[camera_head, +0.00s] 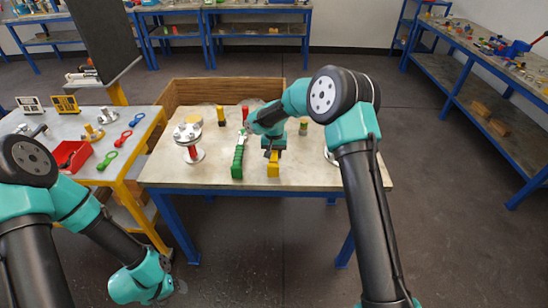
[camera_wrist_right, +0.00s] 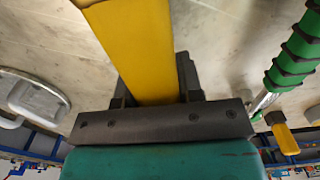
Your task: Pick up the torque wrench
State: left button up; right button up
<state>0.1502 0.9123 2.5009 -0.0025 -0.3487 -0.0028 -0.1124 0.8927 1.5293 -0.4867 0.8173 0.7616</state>
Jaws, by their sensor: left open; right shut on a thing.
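My right gripper (camera_head: 272,152) is over the front middle of the wooden-topped table. It is shut on a yellow bar-like thing (camera_wrist_right: 135,45), whose end also shows below the jaws in the head view (camera_head: 272,170). I cannot tell whether this is the torque wrench, as the jaws hide part of it. A green ridged handle (camera_head: 238,162) with dark bands and a metal shaft lies just left of this gripper. It also shows at the right wrist view's upper right (camera_wrist_right: 297,50). My left gripper (camera_head: 167,286) is open, low in front of the tables, and only partly visible.
A flanged vessel (camera_head: 189,139) stands left on the table (camera_head: 215,178). Yellow and red upright pieces stand towards the back, before a wooden panel (camera_head: 190,93). The side table at left holds a red bin (camera_head: 70,155) and green, red and blue tools.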

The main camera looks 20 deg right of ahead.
jog(key=s+a+r, duration=0.1)
jog(key=s+a, duration=0.3)
jog(key=s, duration=1.1)
jog(key=shift+a, duration=0.15)
jog(key=shift+r, duration=0.1)
